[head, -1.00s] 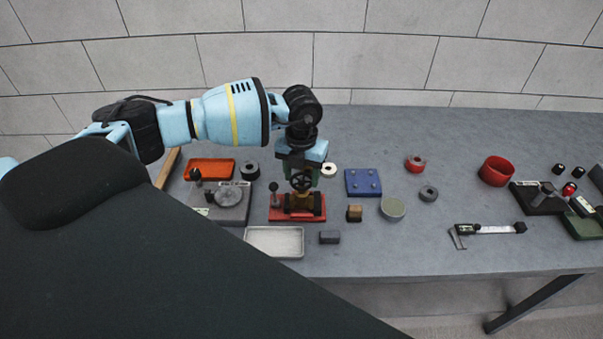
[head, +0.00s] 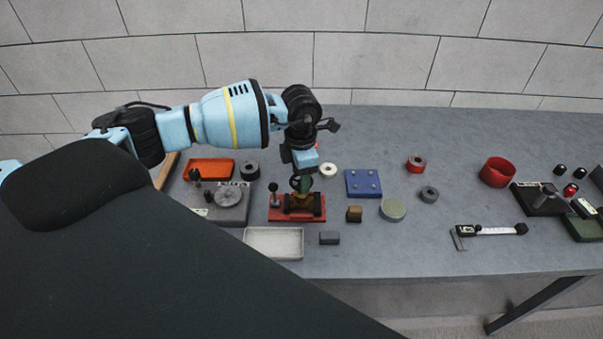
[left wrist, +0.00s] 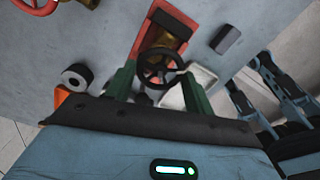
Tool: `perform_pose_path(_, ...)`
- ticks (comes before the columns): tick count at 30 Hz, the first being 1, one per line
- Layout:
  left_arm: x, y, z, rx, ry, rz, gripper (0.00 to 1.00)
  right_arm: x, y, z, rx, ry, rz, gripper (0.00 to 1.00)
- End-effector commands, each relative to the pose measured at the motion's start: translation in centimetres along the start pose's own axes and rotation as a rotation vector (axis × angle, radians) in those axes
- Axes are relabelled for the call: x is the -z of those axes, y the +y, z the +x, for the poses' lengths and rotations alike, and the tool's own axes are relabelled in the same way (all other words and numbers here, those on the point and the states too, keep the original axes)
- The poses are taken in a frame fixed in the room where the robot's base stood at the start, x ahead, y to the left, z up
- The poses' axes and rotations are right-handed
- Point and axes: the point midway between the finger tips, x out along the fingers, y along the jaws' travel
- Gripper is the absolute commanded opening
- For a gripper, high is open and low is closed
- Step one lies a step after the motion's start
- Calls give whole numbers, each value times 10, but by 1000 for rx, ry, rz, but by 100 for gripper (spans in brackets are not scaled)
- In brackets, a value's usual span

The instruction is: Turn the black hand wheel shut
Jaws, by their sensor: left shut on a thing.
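The black hand wheel (head: 294,183) tops a brass valve (head: 300,200) on a red base plate (head: 277,214). My left gripper (head: 303,184) comes down over the wheel and partly hides it in the head view. In the left wrist view the wheel (left wrist: 160,70) lies between the two green fingers of my left gripper (left wrist: 158,90), which is shut on it. The exact finger contact on the rim is hard to see. My right gripper is in neither view.
A grey plate with a round disc (head: 230,195) stands left of the valve. A pale tray (head: 274,256) and a dark block (head: 329,238) lie in front. A blue plate (head: 363,183) and a brown block (head: 354,214) are to the right.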

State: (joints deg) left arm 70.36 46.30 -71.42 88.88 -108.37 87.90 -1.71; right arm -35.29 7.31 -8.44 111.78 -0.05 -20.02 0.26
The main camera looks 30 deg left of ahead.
Motion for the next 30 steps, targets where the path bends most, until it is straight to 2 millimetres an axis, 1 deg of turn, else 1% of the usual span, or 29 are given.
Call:
perform_pose_path(20,0,2,2,1,2,643,30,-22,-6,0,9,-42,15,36)
perform_pose_path(30,0,2,2,1,2,965,30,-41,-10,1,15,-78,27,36)
